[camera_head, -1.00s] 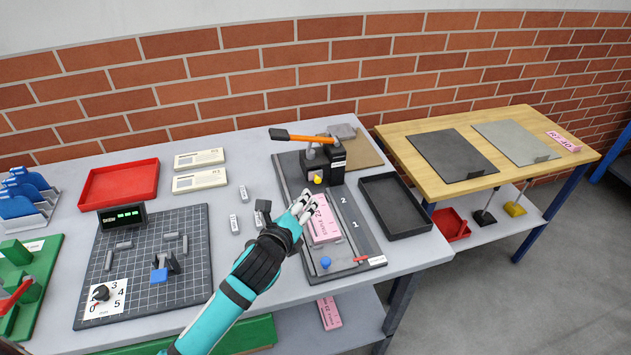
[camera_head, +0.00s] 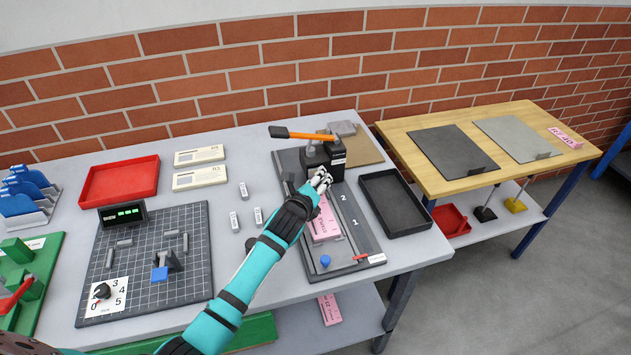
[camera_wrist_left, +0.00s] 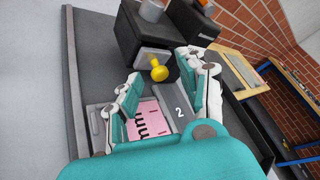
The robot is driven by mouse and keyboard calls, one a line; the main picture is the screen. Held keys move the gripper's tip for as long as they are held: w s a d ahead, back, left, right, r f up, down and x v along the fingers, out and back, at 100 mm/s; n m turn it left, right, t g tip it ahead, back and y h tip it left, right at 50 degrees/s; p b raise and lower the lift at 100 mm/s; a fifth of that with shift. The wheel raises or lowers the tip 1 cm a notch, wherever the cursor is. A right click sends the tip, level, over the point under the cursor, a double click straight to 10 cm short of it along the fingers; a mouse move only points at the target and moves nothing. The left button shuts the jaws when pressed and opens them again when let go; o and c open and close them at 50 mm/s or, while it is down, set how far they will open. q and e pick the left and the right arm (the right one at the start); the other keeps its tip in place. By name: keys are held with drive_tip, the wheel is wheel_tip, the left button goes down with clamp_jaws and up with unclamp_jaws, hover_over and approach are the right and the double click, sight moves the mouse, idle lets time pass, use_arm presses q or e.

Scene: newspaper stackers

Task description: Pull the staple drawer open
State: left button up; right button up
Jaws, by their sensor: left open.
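The stapler (camera_head: 322,150) is a black block with an orange-handled lever at the back of a dark grey board (camera_head: 366,228). The left wrist view shows its staple drawer front (camera_wrist_left: 153,62) with a yellow knob (camera_wrist_left: 159,73); the drawer looks shut. My left gripper (camera_head: 322,178) is just in front of the stapler, with its open fingers (camera_wrist_left: 160,90) reaching toward the knob from either side. The knob lies between and just beyond the fingers, and I see no contact. In the head view the gripper hides the knob. My right gripper is not in view.
A pink paper bundle (camera_head: 325,224) lies on the board below my left gripper. A black tray (camera_head: 394,203) is to the right. Small grey staple boxes (camera_head: 235,222) lie to the left. A blue knob (camera_head: 326,261) sits at the board's front.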

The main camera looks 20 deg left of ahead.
use_arm(q)
clamp_jaws()
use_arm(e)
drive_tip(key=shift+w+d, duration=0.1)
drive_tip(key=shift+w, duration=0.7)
use_arm(q)
drive_tip(key=shift+s+d, duration=0.1)
drive_tip(key=s+d+p, duration=0.2)
drive_tip(key=s, duration=0.1)
drive_tip(key=s+d, duration=0.1)
drive_tip(key=s, duration=0.1)
drive_tip(key=shift+d+p, duration=0.15)
drive_tip(key=shift+p, duration=0.25)
drive_tip(key=shift+s+d, duration=0.15)
drive_tip(key=shift+s, duration=0.1)
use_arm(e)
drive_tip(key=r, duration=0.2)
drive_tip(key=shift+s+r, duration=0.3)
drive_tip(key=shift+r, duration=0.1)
